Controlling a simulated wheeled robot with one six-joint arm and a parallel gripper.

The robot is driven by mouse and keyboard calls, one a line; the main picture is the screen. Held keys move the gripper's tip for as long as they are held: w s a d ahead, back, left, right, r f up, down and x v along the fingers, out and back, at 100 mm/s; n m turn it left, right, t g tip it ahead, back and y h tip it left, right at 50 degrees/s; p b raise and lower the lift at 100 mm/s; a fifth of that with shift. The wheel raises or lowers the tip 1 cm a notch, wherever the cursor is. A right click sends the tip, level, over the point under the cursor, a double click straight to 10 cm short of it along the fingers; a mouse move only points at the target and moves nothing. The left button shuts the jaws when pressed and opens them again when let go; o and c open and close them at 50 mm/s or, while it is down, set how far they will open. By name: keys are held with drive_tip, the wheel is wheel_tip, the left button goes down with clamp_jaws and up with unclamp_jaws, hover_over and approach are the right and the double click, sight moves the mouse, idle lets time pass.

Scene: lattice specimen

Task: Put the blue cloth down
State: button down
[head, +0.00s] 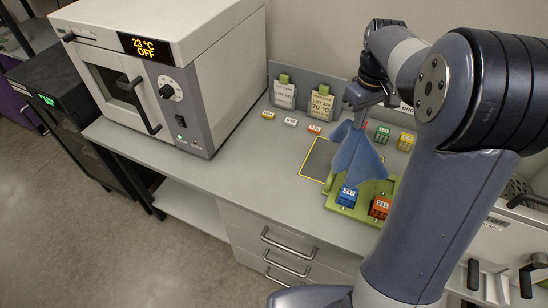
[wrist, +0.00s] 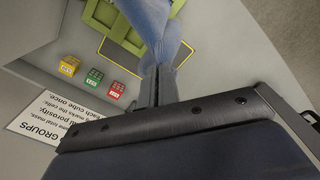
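The blue cloth (head: 357,158) hangs in folds from my gripper (head: 366,98) in the head view, above the bench. My gripper is shut on the cloth's upper end. In the wrist view the cloth (wrist: 158,35) runs up from between the fingertips (wrist: 157,84). Its lower part hangs in front of the green tray (head: 340,207) and the dark yellow-edged mat (head: 316,160). I cannot tell whether its lower edge touches the tray.
A white oven (head: 185,75) reading 23 °C OFF stands at the left of the bench. A blue block (head: 347,196) and an orange block (head: 380,207) sit in the tray. Lot tags (head: 284,94) stand behind. The grey bench top (head: 250,170) left of the mat is clear.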

drive_tip(key=w+a+f, duration=0.1)
drive_tip(key=w+a, duration=0.4)
drive_tip(key=a, duration=0.6)
drive_tip(key=w+a+f, duration=0.1)
drive_tip(key=w+a, duration=0.5)
drive_tip(key=a, duration=0.6)
drive_tip(key=shift+w, duration=0.3)
drive_tip(key=s+a+f+m, duration=0.1)
drive_tip(key=s+a+m, duration=0.3)
drive_tip(key=a, duration=1.2)
drive_tip(key=shift+n, duration=0.3)
drive_tip(key=w+d+f, duration=0.2)
drive_tip(key=d+f, duration=0.6)
drive_tip(key=d, duration=0.1)
drive_tip(key=w+d+f, duration=0.3)
drive_tip(key=d+f, duration=0.4)
drive_tip(key=d, duration=0.2)
drive_tip(key=w+d+f, duration=0.2)
drive_tip(key=d+f, duration=0.6)
drive_tip(key=d, duration=0.1)
drive_tip(key=shift+w+d+f, duration=0.25)
drive_tip(key=shift+d+f, duration=0.05)
drive_tip(key=shift+f, duration=0.05)
